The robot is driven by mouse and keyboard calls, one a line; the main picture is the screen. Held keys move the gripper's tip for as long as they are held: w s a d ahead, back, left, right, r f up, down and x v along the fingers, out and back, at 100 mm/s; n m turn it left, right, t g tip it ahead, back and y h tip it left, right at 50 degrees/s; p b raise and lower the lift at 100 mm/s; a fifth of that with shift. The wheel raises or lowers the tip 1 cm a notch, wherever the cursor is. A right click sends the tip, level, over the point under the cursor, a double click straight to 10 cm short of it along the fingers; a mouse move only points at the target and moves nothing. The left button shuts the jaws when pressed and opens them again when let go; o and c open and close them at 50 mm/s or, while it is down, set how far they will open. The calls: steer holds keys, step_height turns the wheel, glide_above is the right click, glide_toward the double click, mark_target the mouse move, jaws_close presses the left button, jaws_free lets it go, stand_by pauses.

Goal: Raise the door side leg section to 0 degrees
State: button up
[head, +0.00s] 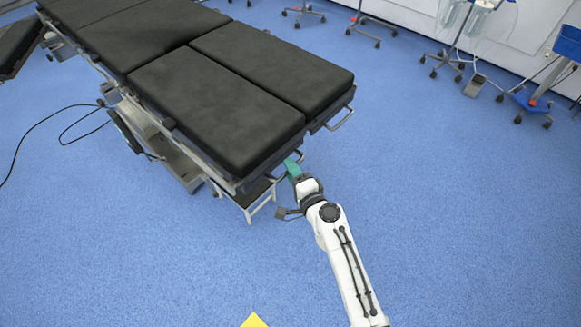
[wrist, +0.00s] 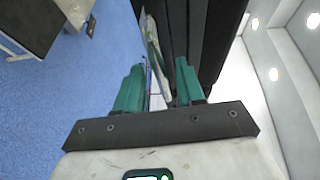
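Two black padded leg sections form the near end of the operating table: the nearer one (head: 215,110) and the farther one (head: 272,65). Both look close to level with the table top; which is the door side one cannot be told. My gripper (head: 292,168) is at the end edge of the nearer section, below its pad corner. In the wrist view its teal fingers (wrist: 158,88) stand apart, with a pale metal edge and the black pad (wrist: 205,40) beyond and between them. I see no firm contact. The handle at this end is hidden by the gripper.
The far section has a metal end handle (head: 342,119). A black cable (head: 50,120) lies on the floor at left.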

steer(key=p+v, duration=0.1)
steer(key=v, duration=0.8)
steer(key=shift+s+d, duration=0.25)
steer(key=shift+s, duration=0.1)
steer(key=shift+r, duration=0.15)
steer(key=s+d+n+g+h, duration=0.4)
steer(key=s+d+g, duration=0.3)
steer(key=s+d, duration=0.5)
steer(key=s+d+n+g+h, duration=0.4)
steer(key=s+d+n+g, duration=0.2)
steer(key=s+d, duration=0.7)
steer(key=s+r+n, duration=0.1)
steer(key=s, duration=0.5)
steer(key=shift+s+g, duration=0.4)
steer(key=shift+c, duration=0.3)
